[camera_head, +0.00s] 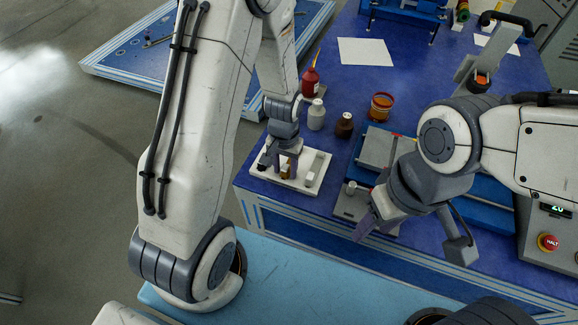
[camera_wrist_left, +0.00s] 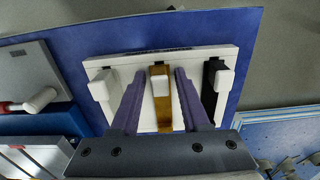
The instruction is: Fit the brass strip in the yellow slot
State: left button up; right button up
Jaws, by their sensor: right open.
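A white board (camera_wrist_left: 222,57) bears several white blocks, and it also shows in the head view (camera_head: 313,186). A brass-coloured strip-like piece (camera_wrist_left: 163,119) lies in its middle position, partly covered by a white block (camera_wrist_left: 160,84). I cannot tell whether this piece is the strip, the yellow slot, or both together. My left gripper (camera_wrist_left: 160,74) is open, its two purple fingers on either side of the piece, apparently apart from it. In the head view the left gripper (camera_head: 286,166) is low over the board. My right gripper (camera_head: 368,226) is open over the table's front edge.
A black slot (camera_wrist_left: 210,90) is right of the middle one. Behind the board stand a red bottle (camera_head: 310,82), a white bottle (camera_head: 316,115), a dark brown bottle (camera_head: 344,125) and an orange-red jar (camera_head: 381,106). A grey-and-blue fixture (camera_head: 377,150) stands right.

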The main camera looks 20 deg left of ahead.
pick_arm(q)
grip_shut()
jog(key=shift+r, duration=0.2)
jog(key=shift+r+p, duration=1)
jog(key=shift+p, duration=0.2)
notch_tip(320, 180, up, 4)
jog(key=p, duration=0.4)
